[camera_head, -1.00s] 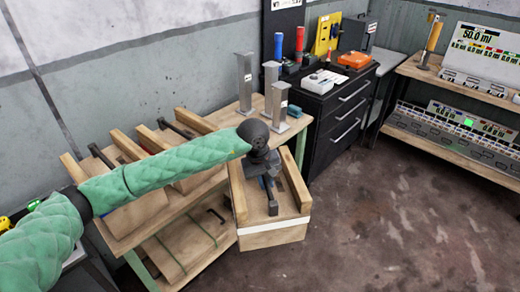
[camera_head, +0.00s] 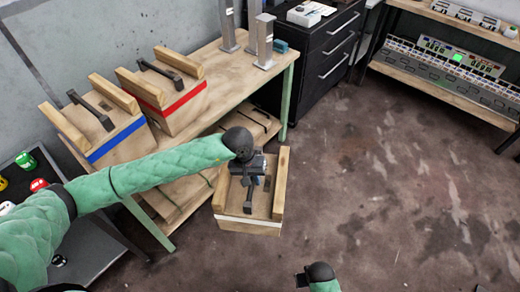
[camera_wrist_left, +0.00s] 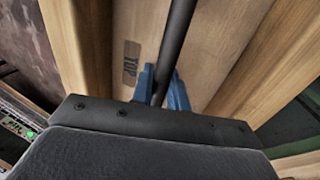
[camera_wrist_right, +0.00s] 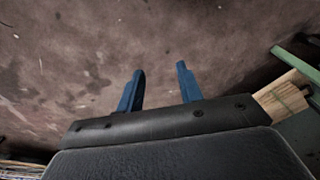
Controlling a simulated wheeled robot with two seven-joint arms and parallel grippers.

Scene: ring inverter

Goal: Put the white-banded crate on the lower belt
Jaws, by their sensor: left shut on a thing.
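The white-banded crate (camera_head: 233,221) is a wooden box with two raised side rails and a dark handle bar. It hangs in front of the workbench, clear of the table top. My left gripper (camera_head: 252,179) is above it; in the left wrist view the blue fingers (camera_wrist_left: 162,82) are closed around the handle, over the crate's top (camera_wrist_left: 215,40) marked TOP. The bench's lower level (camera_head: 256,122), with thin green lines, is partly hidden by my left arm and the crate. My right gripper (camera_wrist_right: 160,82) is open and empty over the floor.
A blue-banded crate (camera_head: 117,143) and a red-banded crate (camera_head: 182,106) stand on the bench top (camera_head: 225,85). Grey metal posts (camera_head: 264,42) stand at its far end. A green bench leg (camera_head: 287,100) is behind the held crate. The floor at right is clear.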

